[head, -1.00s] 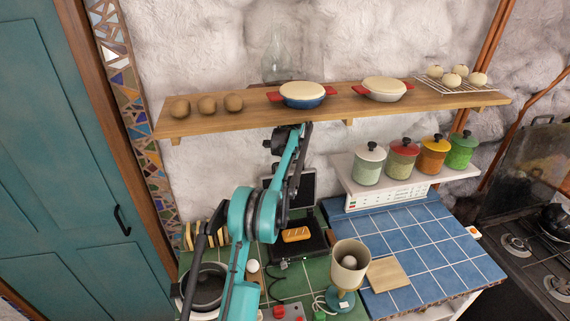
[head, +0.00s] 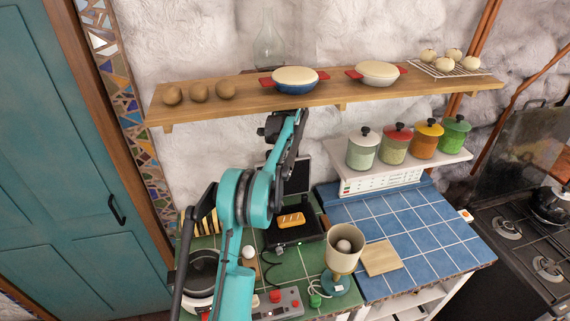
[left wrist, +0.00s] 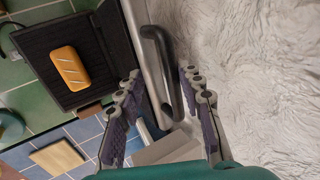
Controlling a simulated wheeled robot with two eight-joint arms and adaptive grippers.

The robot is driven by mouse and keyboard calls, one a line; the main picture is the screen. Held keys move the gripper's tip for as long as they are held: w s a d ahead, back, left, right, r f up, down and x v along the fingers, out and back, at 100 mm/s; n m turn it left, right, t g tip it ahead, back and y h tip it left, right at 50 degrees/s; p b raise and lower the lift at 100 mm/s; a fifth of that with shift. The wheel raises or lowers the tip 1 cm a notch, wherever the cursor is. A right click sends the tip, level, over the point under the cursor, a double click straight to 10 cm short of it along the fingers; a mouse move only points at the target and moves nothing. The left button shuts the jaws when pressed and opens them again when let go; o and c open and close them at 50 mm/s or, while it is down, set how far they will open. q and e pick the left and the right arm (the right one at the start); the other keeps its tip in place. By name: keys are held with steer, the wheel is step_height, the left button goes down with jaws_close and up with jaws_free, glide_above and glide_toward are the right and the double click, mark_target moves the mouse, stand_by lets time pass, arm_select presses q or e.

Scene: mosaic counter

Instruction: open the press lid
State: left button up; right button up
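The press (head: 284,235) stands on the green tiles with its black lower plate exposed and a bread loaf (head: 291,220) lying on it. Its dark lid (head: 304,174) is raised nearly upright behind the plate, partly covered by my left arm. In the left wrist view, the lid (left wrist: 135,18) shows nearly edge-on, with a black bar handle (left wrist: 158,48) on its wall side. My left gripper (left wrist: 159,76) is open, its fingers on either side of the handle, with visible gaps. My right gripper is not in view.
A wooden shelf (head: 330,93) with pots runs above the press. A cup-topped stand (head: 342,250) and a wooden board (head: 381,257) are to its right. A dark pot (head: 201,270) stands left of my arm. The blue tiles (head: 415,235) are mostly clear. The wall is close behind.

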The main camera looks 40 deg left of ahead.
arm_select(q)
steer(key=s+d, duration=0.6)
steer(key=d, duration=0.1)
steer(key=shift+s+d, duration=0.2)
steer(key=shift+d, duration=0.05)
steer(key=shift+r, duration=0.1)
steer(key=w+a+r+p+v, duration=0.1)
steer(key=p+v, duration=0.4)
steer(key=v, duration=0.3)
steer(key=shift+r, duration=0.2)
stand_by(0.4)
steer(key=shift+a+f, duration=0.1)
steer(key=shift+a, duration=0.05)
stand_by(0.4)
